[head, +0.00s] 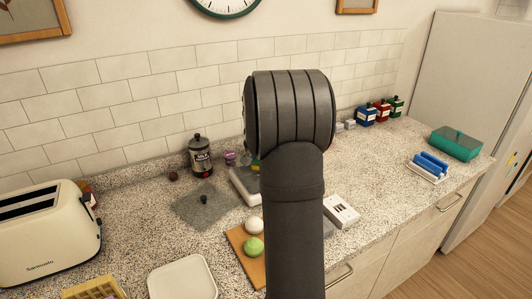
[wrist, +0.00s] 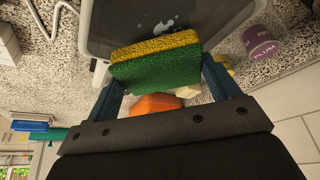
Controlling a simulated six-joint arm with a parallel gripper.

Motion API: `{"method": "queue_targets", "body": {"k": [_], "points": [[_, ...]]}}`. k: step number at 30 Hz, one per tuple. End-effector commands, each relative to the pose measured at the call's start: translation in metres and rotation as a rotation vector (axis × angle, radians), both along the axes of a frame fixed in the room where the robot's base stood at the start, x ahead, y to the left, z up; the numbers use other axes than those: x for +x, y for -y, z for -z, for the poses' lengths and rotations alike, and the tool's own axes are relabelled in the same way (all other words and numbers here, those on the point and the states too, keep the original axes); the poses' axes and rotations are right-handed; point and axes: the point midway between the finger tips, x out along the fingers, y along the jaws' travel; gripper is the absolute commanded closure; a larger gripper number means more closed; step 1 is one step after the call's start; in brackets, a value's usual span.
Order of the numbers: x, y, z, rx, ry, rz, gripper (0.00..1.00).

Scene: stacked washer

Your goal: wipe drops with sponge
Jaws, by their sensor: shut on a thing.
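In the wrist view my gripper (wrist: 161,76) is shut on a sponge (wrist: 155,60) with a yellow layer and a green layer. One finger shows on either side of it. Just beyond the sponge is a dark flat panel with a pale frame (wrist: 97,45). Pale drops (wrist: 163,24) lie on the dark surface, close to the sponge's yellow edge. I cannot tell whether the sponge touches the panel. In the head view my arm hides the gripper and most of the sponge; part of the white-framed item (head: 243,186) shows left of the arm.
A purple cup (wrist: 263,42) stands close beside the panel, and an orange object (wrist: 156,105) lies near the fingers. In the head view a cutting board (head: 240,245), a dark canister (head: 200,156) and a white device (head: 341,211) surround my arm. Counter toward the right is partly clear.

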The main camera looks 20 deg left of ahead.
Motion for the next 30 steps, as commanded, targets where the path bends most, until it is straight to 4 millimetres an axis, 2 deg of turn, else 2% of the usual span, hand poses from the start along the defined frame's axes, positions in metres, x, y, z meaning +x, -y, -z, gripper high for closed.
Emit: {"method": "queue_targets", "body": {"k": [5, 6, 18, 30], "points": [[-0.002, -0.001, 0.023, -0.001, -0.002, -0.001, 0.40], [-0.005, -0.005, 0.018, -0.001, 0.001, -0.002, 0.44], [-0.029, -0.029, 0.022, 0.001, -0.001, -0.001, 0.44], [-0.001, -0.001, 0.022, -0.001, -0.001, 0.003, 0.44]]}}
